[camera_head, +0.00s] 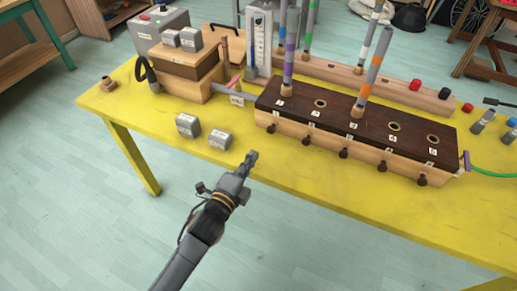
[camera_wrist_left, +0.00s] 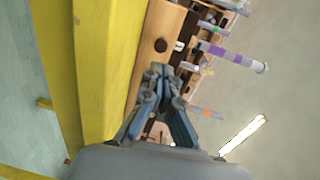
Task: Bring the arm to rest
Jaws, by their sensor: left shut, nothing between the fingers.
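My left gripper (camera_head: 251,158) is shut and empty. In the head view it is over the near edge of the yellow table (camera_head: 290,175), to the left of and in front of the dark-topped wooden block (camera_head: 330,122). In the left wrist view the closed fingers (camera_wrist_left: 158,72) point toward the wooden block (camera_wrist_left: 155,35), with the yellow table edge (camera_wrist_left: 105,60) on the left. The gap between fingers and block cannot be judged there. My right gripper is not in view.
Two grey weights (camera_head: 187,125) (camera_head: 220,139) sit on the table just beyond my left gripper. Banded tubes (camera_head: 377,62) stand upright in the block. A wooden box (camera_head: 190,65) is at the back left. The floor (camera_head: 80,200) in front of the table is clear.

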